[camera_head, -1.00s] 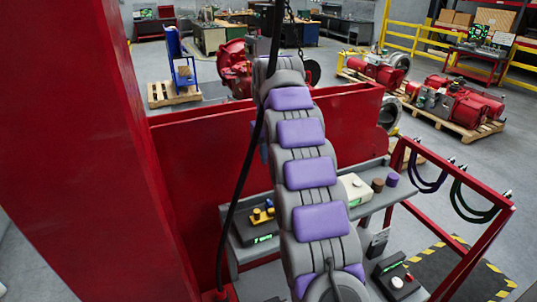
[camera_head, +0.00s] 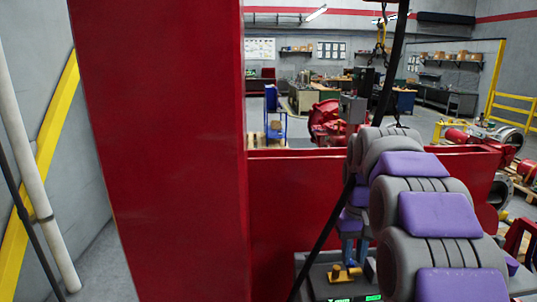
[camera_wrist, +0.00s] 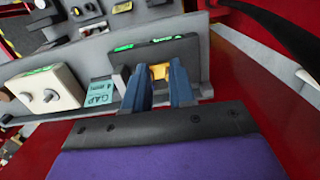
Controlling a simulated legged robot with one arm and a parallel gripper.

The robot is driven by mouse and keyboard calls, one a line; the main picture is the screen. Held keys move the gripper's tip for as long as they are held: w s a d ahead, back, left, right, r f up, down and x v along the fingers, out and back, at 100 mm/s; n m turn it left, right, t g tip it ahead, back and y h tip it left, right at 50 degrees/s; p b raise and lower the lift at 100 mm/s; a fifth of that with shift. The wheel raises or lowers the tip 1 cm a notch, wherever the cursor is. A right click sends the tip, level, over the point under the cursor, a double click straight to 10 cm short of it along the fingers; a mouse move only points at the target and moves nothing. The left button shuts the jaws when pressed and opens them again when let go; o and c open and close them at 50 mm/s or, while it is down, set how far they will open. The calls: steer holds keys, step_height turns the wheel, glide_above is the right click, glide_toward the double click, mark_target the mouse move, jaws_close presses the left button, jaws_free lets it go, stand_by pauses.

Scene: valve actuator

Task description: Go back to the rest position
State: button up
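My gripper (camera_wrist: 161,88) has two blue-grey fingers that stand apart, with a gap between them in the wrist view. A yellow knob (camera_wrist: 160,71) on a dark box (camera_wrist: 190,50) with a green display shows between the fingertips. I cannot tell whether they touch it. In the head view my gripper (camera_head: 353,255) points down close to the yellow knob (camera_head: 341,274), which sits on the dark box (camera_head: 325,288). My purple and grey arm covers the right of that view and hides part of the bench.
A tall red column (camera_head: 165,150) stands at the left, with a red panel (camera_head: 290,205) behind the box. A black cable hangs beside my arm. A cream box (camera_wrist: 45,95) with knobs and a teal "GAP" label (camera_wrist: 100,92) are left of the dark box in the wrist view.

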steer(key=s+a+f+b, duration=0.3)
steer(key=s+f+b, duration=0.4)
steer(key=s+f, duration=0.6)
steer(key=s+a+f+g+b, duration=0.1)
steer(key=s+a+f+b, duration=0.2)
steer(key=s+f+b, duration=0.5)
steer(key=s+f, duration=0.3)
steer(key=s, duration=0.4)
steer(key=s+f, duration=0.3)
steer(key=s, duration=0.4)
